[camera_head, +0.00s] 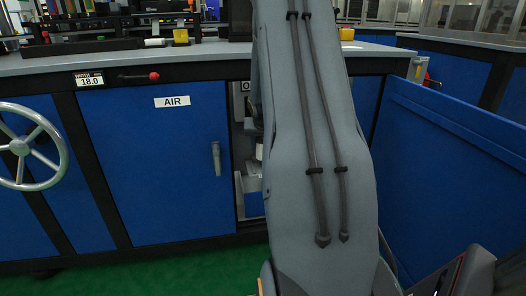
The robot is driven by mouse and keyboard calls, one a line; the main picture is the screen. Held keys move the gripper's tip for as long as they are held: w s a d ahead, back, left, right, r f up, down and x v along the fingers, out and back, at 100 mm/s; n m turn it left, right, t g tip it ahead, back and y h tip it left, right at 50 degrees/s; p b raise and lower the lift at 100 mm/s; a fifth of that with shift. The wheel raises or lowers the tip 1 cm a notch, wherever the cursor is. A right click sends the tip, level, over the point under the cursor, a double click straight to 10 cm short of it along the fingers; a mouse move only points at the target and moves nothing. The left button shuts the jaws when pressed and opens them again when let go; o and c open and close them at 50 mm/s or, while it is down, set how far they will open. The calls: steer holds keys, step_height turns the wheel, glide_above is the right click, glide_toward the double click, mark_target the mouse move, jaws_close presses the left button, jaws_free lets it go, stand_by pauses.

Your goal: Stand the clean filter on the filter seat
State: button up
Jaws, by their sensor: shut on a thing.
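My arm's large grey link fills the middle of the view and covers most of an open bay in the blue machine. My gripper cannot be made out; it is hidden or merges with dark parts beside the link. A small white piece (259,150) shows in the bay at the link's left edge, above grey parts (253,170). I cannot tell whether it is the clean filter. The filter seat cannot be identified.
Left of the bay is a shut blue door marked AIR (150,165) with a grey handle (216,158). A handwheel (22,147) is at far left. A blue panel (450,150) stands close at right. The grey worktop (120,62) runs above; the floor (170,272) is green.

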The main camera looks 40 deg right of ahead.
mark_target(263, 151)
steer(key=shift+f+b, duration=0.85)
steer(key=shift+f, duration=0.65)
steer(key=shift+f, duration=0.1)
steer(key=o, duration=1.1)
steer(key=p+v, duration=0.4)
steer(key=v, duration=0.8)
steer(key=shift+s+d, duration=0.1)
steer(key=shift+d, duration=0.05)
